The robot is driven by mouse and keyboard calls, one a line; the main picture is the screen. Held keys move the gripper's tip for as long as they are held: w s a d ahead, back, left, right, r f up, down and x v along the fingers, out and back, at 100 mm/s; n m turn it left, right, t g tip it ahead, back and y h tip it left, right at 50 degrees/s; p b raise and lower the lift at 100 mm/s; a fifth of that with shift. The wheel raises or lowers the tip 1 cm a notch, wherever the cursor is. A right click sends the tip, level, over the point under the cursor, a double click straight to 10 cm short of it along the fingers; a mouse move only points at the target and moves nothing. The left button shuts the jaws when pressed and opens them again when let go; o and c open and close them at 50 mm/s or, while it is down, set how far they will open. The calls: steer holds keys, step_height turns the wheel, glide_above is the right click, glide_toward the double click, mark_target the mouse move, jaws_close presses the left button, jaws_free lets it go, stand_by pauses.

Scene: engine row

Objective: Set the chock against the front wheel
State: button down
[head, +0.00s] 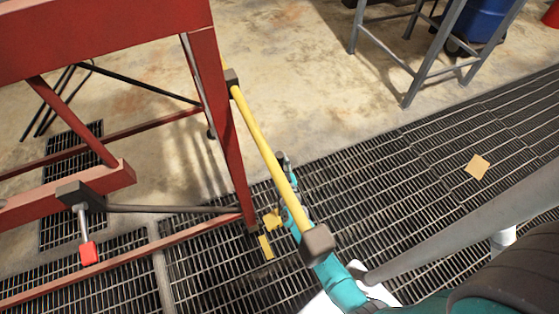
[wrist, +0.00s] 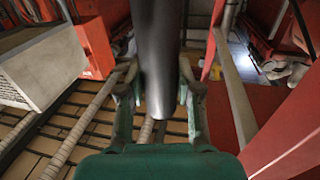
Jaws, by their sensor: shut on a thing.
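My gripper (wrist: 157,97) is shut on a dark, smooth bar (wrist: 155,45) that runs up between its fingers in the wrist view. I cannot tell whether this bar is the chock or part of one. In the head view my gripper (head: 284,163) is partly hidden behind a yellow bar with dark end blocks (head: 262,135), beside a red frame's leg. I cannot make out a wheel that is clearly the front wheel, nor a separate chock.
A grey stand (head: 420,75) and a blue bin (head: 483,18) are at the back.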

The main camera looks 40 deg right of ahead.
steer(key=shift+w+d+r, duration=0.1)
steer(key=shift+r, duration=0.1)
steer(key=c, duration=0.7)
jaws_free()
steer(key=shift+s+f, duration=0.25)
steer(key=shift+f, duration=0.2)
steer(key=v, duration=1.1)
steer(key=shift+s+a+r, duration=0.25)
steer(key=shift+a, duration=0.1)
